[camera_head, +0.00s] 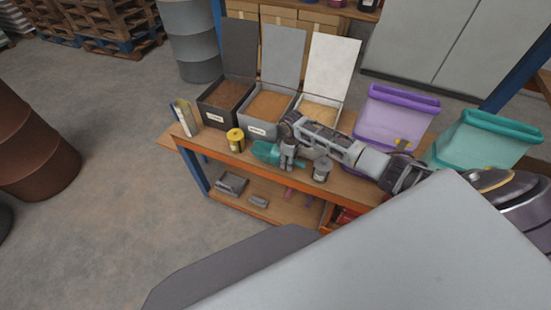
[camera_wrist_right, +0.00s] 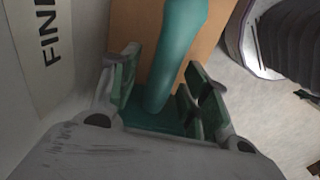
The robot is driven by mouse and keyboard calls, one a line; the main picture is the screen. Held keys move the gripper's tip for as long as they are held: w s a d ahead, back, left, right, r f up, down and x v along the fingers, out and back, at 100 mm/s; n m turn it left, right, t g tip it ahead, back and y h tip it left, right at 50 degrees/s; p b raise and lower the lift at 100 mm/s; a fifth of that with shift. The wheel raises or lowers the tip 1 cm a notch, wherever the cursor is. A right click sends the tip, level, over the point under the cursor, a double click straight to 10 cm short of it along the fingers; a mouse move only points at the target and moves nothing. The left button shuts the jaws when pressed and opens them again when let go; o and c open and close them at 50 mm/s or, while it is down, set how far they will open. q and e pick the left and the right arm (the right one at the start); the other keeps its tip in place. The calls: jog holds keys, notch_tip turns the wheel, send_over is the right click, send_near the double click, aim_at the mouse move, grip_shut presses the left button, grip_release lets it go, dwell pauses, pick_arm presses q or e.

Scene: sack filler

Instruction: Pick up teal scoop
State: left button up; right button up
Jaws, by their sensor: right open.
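The teal scoop (camera_head: 266,152) lies on the workbench (camera_head: 222,153) in front of the bins, its right part hidden by my right gripper (camera_head: 288,164). In the right wrist view the scoop's rounded teal handle (camera_wrist_right: 181,45) runs up the picture between the two fingers of my right gripper (camera_wrist_right: 158,85). The fingers are apart, one on each side of the handle. Whether either finger touches it is unclear. My left gripper is not in view.
Three open bins, dark (camera_head: 219,117), grey (camera_head: 262,128) and white (camera_head: 335,104), stand behind the scoop. A yellow can (camera_head: 236,140) is left of it and a grey can (camera_head: 322,170) right. Purple (camera_head: 390,120) and teal (camera_head: 478,143) containers stand farther right.

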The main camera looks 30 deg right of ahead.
jog(key=shift+c, duration=0.3)
grip_shut()
jog(key=shift+r, duration=5)
